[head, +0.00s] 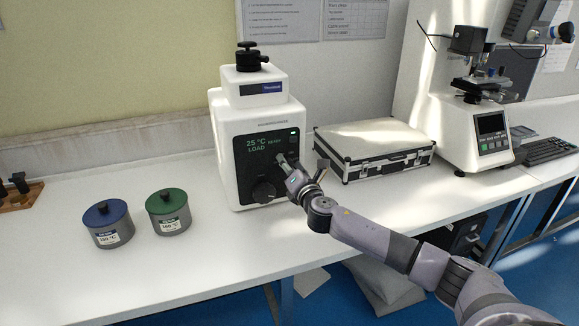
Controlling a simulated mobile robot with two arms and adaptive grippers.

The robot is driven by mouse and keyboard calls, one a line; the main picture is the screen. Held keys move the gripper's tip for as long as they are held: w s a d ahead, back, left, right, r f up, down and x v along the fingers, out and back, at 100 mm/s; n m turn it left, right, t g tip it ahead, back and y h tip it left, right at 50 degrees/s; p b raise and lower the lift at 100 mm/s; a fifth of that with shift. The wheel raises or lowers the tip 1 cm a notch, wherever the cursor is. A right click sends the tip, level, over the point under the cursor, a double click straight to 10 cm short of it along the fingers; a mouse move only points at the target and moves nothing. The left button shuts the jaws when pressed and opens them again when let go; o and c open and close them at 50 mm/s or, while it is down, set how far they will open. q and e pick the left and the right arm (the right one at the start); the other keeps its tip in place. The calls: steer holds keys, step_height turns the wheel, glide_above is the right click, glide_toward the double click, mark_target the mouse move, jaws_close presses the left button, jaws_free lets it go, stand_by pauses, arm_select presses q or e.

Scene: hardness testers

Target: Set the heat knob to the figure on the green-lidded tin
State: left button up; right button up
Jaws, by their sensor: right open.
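The green-lidded tin (168,214) stands upright on the white bench at left. Its white label carries a figure in °C, too small to read surely. The heat knob (264,190) is a dark round knob low on the front panel of the white tester (232,150). The tester's display (265,144) reads 25 °C and LOAD. My right gripper (284,162) is open in front of the panel, above and right of the knob. I cannot tell whether it touches the panel. My left gripper is not in view.
A blue-lidded tin (108,228) stands left of the green-lidded one. A silver case (375,148) lies right of the tester, behind my right arm. Another tester (470,110) and a keyboard (550,150) are at far right. The bench front between tins and tester is clear.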

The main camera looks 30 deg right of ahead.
jaws_close()
stand_by(0.5)
steer(key=shift+m+p, duration=1.8)
steer(key=shift+m, duration=10)
